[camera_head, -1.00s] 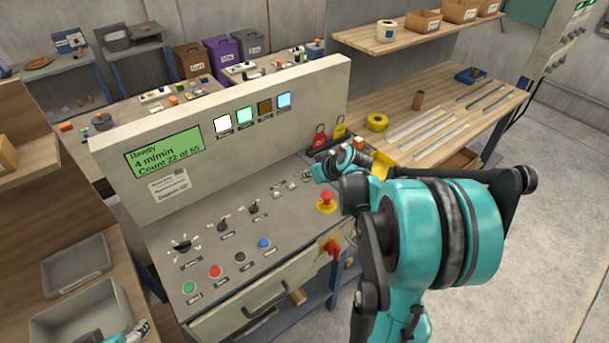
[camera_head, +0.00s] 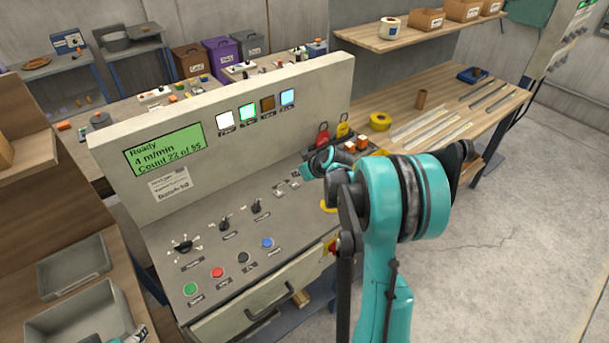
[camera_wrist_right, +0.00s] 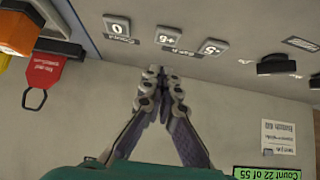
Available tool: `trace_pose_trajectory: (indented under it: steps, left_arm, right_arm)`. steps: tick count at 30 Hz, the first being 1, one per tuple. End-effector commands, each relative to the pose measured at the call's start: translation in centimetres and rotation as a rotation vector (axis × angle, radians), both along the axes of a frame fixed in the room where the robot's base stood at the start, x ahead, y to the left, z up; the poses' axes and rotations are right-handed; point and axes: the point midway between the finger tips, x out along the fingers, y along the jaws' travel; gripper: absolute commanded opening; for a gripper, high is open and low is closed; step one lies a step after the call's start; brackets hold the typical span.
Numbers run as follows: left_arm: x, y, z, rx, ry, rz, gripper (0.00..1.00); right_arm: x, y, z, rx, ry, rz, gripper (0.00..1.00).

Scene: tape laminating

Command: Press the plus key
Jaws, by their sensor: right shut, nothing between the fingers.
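My right gripper (camera_wrist_right: 160,74) is shut and empty. Its fingertips appear just below the plus key in that view; I see no clear contact.
The sloped console (camera_head: 215,245) carries dark rotary knobs (camera_head: 224,225) and several coloured buttons (camera_head: 217,272). Its green display (camera_head: 165,150) reads "Ready, 4 m/min, Count 22 of 55". An orange block (camera_wrist_right: 18,32) shows in the wrist view.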

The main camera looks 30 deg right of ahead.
Motion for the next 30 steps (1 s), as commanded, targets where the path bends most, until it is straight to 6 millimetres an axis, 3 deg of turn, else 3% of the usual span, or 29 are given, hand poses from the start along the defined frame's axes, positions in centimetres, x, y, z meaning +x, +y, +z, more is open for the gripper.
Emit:
trace_pose_trajectory:
  steps: [3, 7, 20, 27, 30]
  left_arm:
    - [0.0, 0.0, -1.0, 0.000, 0.000, 0.000, 0.66]
    - [0.0, 0.0, -1.4, 0.000, 0.000, 0.000, 0.66]
    - [0.0, 0.0, -1.5, 0.000, 0.000, 0.000, 0.66]
    - [0.0, 0.0, -3.2, 0.000, 0.000, 0.000, 0.66]
    - [0.0, 0.0, -3.1, 0.000, 0.000, 0.000, 0.66]
  right_arm:
    - [-0.1, 0.0, -2.2, 0.000, 0.000, 0.000, 0.00]
    - [-0.2, 0.0, -3.4, 0.000, 0.000, 0.000, 0.00]
    - [-0.2, 0.0, -3.8, 0.001, 0.000, 0.001, 0.00]
    - [-0.2, 0.0, -5.9, 0.001, 0.001, 0.001, 0.00]
    - [-0.3, 0.1, -5.9, 0.000, 0.004, 0.002, 0.00]
